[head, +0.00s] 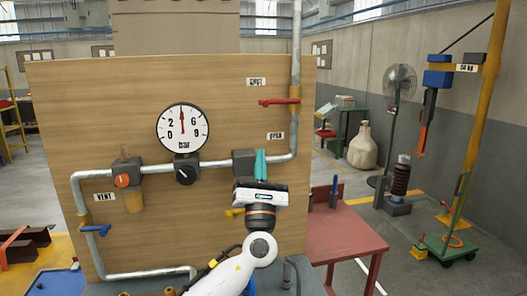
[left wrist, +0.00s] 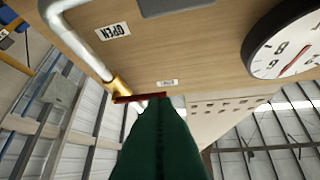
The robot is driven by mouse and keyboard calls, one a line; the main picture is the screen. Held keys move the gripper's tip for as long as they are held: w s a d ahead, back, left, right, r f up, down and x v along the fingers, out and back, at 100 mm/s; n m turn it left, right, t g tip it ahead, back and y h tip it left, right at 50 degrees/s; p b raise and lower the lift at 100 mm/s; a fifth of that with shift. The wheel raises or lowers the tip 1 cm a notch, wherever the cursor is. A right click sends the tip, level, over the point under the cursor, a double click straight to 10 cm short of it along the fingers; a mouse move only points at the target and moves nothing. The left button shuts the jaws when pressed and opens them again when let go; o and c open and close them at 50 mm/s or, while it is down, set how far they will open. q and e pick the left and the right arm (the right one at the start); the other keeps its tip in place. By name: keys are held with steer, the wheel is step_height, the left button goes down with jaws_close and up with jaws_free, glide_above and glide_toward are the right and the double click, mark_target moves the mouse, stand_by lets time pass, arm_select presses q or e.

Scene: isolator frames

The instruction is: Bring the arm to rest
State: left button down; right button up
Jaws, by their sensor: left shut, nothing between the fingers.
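My left arm (head: 235,268) rises from the bottom of the head view in front of a wooden panel. My left gripper (head: 261,158) points up, its teal fingers together and empty, just right of the grey block on the pipe. In the left wrist view the gripper (left wrist: 160,105) shows as closed green fingers, with the red valve handle (left wrist: 140,98) beyond their tips. I cannot tell the gap between them. In the head view this red handle (head: 279,101) lies level, above the gripper. My right gripper is in neither view.
The panel (head: 80,130) carries a pressure gauge (head: 182,127), a black knob (head: 186,172), an orange knob (head: 122,181), a blue handle (head: 95,229) and grey pipes. A yellow handle (head: 234,212) sits beside my wrist. A red table (head: 345,235) stands at right.

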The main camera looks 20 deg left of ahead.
arm_select(q)
steer(key=s+a+f+n+g+h, duration=0.1)
steer(key=s+f+n+g, duration=0.4)
steer(key=f, duration=0.5)
steer(key=s+a+f+n+g, duration=0.1)
steer(key=s+f+n+g, duration=0.2)
steer(key=f+n, duration=0.55)
steer(key=s+a+f+n+g+h, duration=0.15)
steer(key=s+f+n+g, duration=0.3)
steer(key=f, duration=0.55)
steer(key=s+d+f+n+g+h, duration=0.25)
steer(key=s+f+n, duration=0.25)
steer(key=s, duration=0.3)
steer(key=s+d+f+n+g+h, duration=0.1)
steer(key=s+f+n+g+h, duration=0.15)
steer(key=s+f+n, duration=0.45)
steer(key=s+d+f+n+g+h, duration=0.2)
steer(key=s+f+n+g, duration=0.15)
steer(key=s, duration=0.65)
step_height(320, 180, down, 28)
steer(key=s+r+g, duration=0.1)
steer(key=s+g, duration=0.1)
steer(key=s, duration=0.1)
steer(key=s+a+f+g, duration=0.1)
steer(key=s+a+f, duration=0.1)
steer(key=s+f, duration=1.3)
steer(key=shift+s+b, duration=0.25)
steer(key=shift+b, duration=0.1)
